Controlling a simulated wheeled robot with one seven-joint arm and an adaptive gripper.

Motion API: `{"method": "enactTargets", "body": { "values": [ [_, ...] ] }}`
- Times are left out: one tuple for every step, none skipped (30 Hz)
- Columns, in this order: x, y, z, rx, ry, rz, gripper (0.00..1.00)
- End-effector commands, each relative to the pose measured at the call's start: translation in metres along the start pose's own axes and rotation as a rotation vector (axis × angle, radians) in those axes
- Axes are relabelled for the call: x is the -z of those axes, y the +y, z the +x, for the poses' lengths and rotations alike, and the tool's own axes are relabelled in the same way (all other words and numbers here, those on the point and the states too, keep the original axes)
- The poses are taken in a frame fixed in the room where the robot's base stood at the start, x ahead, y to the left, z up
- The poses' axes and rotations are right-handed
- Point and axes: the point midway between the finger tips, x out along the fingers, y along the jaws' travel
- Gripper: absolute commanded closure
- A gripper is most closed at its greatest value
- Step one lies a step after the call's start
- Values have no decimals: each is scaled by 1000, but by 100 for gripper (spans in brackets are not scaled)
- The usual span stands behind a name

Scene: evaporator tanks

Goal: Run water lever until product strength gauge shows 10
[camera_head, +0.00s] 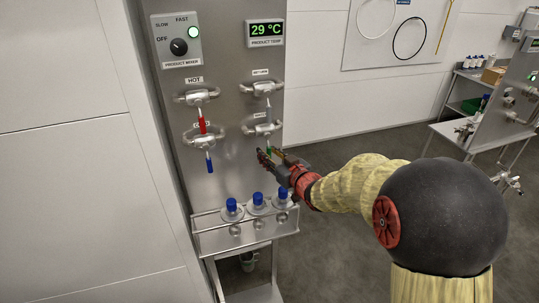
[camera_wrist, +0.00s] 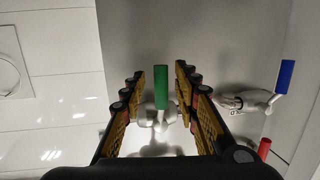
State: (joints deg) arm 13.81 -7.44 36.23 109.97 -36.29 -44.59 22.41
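A green-handled lever (camera_head: 268,152) hangs down from the lower right valve (camera_head: 262,129) on the steel panel; the valve's label is too small to read, so I cannot confirm it is the water lever. My gripper (camera_head: 268,158) is at this lever. In the wrist view, my gripper (camera_wrist: 160,72) is open, with the green handle (camera_wrist: 160,88) between its fingers and a gap on each side. A display (camera_head: 265,33) labelled product temp reads 29 °C. I see no product strength gauge in either view.
A red lever (camera_head: 202,124) and a blue lever (camera_head: 208,162) hang left of the green one. A grey lever (camera_head: 268,103) is above it. A mixer knob (camera_head: 179,46) is at the upper left. Blue-capped bottles (camera_head: 257,203) stand in a rack (camera_head: 230,240) below.

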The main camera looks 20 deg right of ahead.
Motion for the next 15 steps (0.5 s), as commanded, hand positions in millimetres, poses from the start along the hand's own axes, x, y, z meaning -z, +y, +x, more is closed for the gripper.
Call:
{"method": "enactTargets", "body": {
  "values": [
    [0, 0, 0, 0, 0, 0, 69],
    [0, 0, 0, 0, 0, 0, 69],
    [0, 0, -1, 0, 0, 0, 69],
    [0, 0, -2, 0, 0, 0, 69],
    [0, 0, -3, 0, 1, 0, 69],
    [1, 0, -6, -1, 1, 0, 69],
    [1, 1, -9, -1, 1, 0, 69],
    [1, 1, -13, -2, 1, 0, 69],
    [1, 1, -19, -2, 2, 0, 69],
    [1, 1, -24, -2, 2, -1, 69],
    [1, 1, -30, -2, 2, 0, 69],
    [1, 1, -38, -3, 2, 0, 69],
    [1, 2, -44, -3, 2, 0, 69],
    [1, 2, -51, -3, 1, -1, 69],
    [1, 1, -59, -3, 1, -1, 69]
  ]
}}
